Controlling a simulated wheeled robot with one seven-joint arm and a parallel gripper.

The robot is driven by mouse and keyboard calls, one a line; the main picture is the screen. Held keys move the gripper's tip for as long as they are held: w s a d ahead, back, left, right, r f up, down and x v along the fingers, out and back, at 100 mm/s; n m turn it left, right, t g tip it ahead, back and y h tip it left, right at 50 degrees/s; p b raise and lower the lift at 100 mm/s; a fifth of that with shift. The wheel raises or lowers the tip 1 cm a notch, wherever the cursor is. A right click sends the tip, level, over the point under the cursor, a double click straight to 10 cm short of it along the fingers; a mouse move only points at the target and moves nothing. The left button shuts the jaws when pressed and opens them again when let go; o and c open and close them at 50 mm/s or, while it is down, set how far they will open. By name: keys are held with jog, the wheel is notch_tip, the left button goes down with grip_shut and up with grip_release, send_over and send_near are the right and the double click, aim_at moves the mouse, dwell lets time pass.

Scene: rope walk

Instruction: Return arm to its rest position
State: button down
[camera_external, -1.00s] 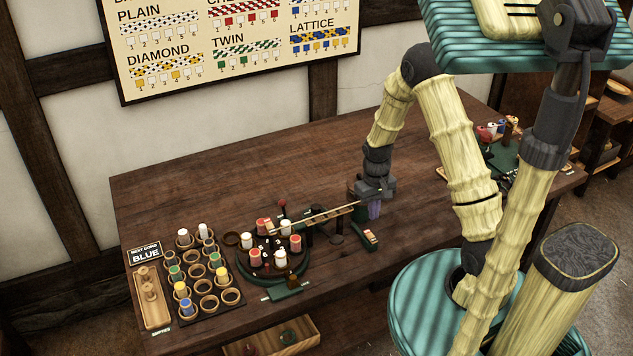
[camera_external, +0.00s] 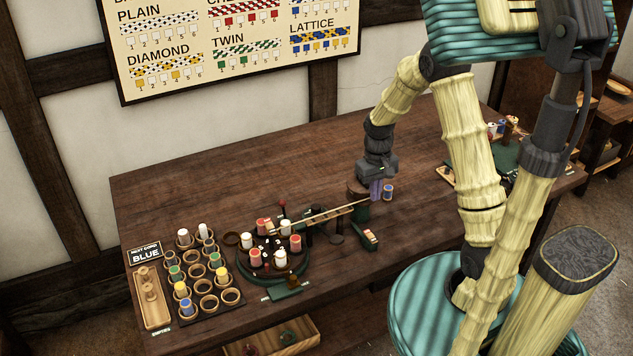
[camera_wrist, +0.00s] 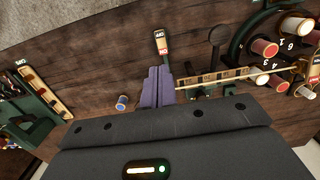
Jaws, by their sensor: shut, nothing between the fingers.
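My gripper (camera_external: 376,190) is above the table, beside the dark drum at the right end of the cord stretched over the wooden rail. Its purple fingers are together with nothing between them; they also show in the wrist view (camera_wrist: 159,86).
A round carrier (camera_external: 272,268) with red and white bobbins stands at the left end of the wooden rail (camera_external: 335,214). A bobbin rack (camera_external: 205,280) and a "next cord blue" sign (camera_external: 145,254) lie further left. The table's back middle (camera_external: 250,180) is clear.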

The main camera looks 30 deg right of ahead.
jog(key=s+r+t, duration=0.3)
jog(key=s+r, duration=0.4)
jog(key=s, duration=0.5)
jog(key=shift+r, duration=0.35)
jog(key=c, duration=1.3)
grip_release()
jog(key=shift+a, duration=0.1)
jog(key=w+f+g+b, duration=0.1)
jog(key=w+f+g, duration=0.1)
jog(key=w, duration=0.4)
jog(key=w+f+g+b, duration=0.1)
jog(key=w+f+g, duration=0.1)
jog(key=w, duration=0.3)
jog(key=w+f+g+b, duration=0.1)
jog(key=w+f+g, duration=0.1)
jog(key=w, duration=0.4)
jog(key=shift+w+f+g+b, duration=0.2)
jog(key=shift+w+g+b, duration=0.1)
jog(key=shift+g+b, duration=0.15)
jog(key=shift+r, duration=0.1)
